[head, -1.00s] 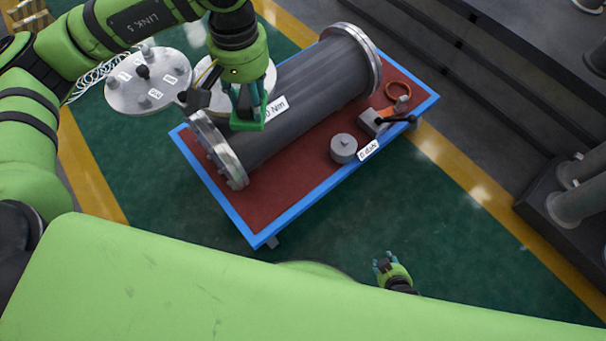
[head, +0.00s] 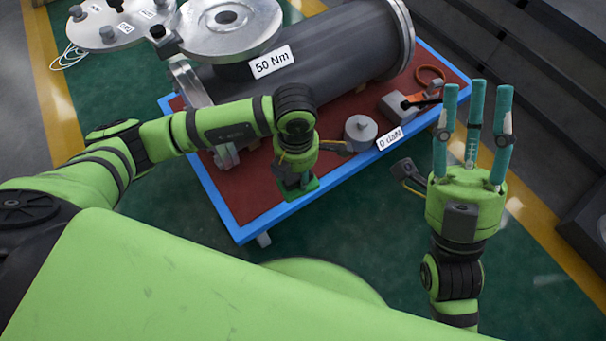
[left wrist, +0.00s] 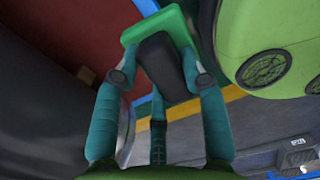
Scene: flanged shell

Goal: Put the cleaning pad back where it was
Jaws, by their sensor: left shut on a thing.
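The cleaning pad (head: 312,190) is a green plate held by my left gripper (head: 296,182) above the near edge of the red mat. In the left wrist view the pad (left wrist: 131,35) has a dark grip block (left wrist: 162,62), and my left gripper's teal fingers (left wrist: 160,85) are closed around it. My right gripper (head: 474,110) is at the right with its three teal fingers spread, pointing up the picture, and nothing between them. The flanged shell (head: 330,55) lies on the mat behind my left arm. The pad's underside is hidden.
The blue-edged red table (head: 245,205) carries a grey weight (head: 360,132), an orange ring (head: 430,75) and a clamp-like tool (head: 405,105). A round metal cover (head: 228,28) sits on the shell. A round metal tray (head: 105,25) stands at the upper left. Dark steps are at the right.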

